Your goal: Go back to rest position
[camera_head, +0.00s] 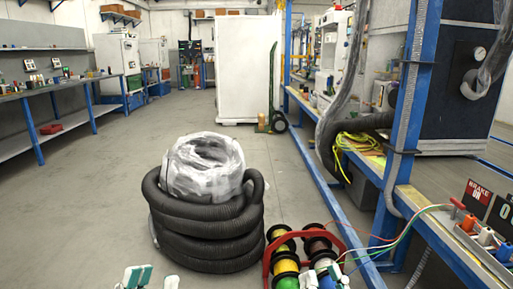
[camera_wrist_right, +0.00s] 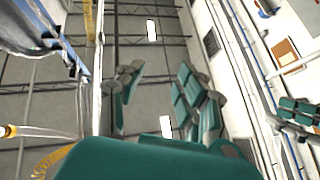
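My left gripper (camera_head: 153,279) shows only its teal and white fingertips at the bottom edge of the head view, left of the coiled black hose. The tips are apart with nothing between them. My right gripper (camera_head: 323,276) shows at the bottom edge, right of centre, in front of the cable spools. In the right wrist view its teal fingers (camera_wrist_right: 160,90) stand apart, empty, against the ceiling. The rest of both arms is out of the head view.
A coiled black hose (camera_head: 207,233) with a plastic-wrapped roll (camera_head: 203,165) on top stands ahead. Cable spools (camera_head: 318,247) in a red frame stand right of it. A blue-framed bench (camera_head: 440,232) with plugs runs along the right. Open floor (camera_head: 95,190) lies left.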

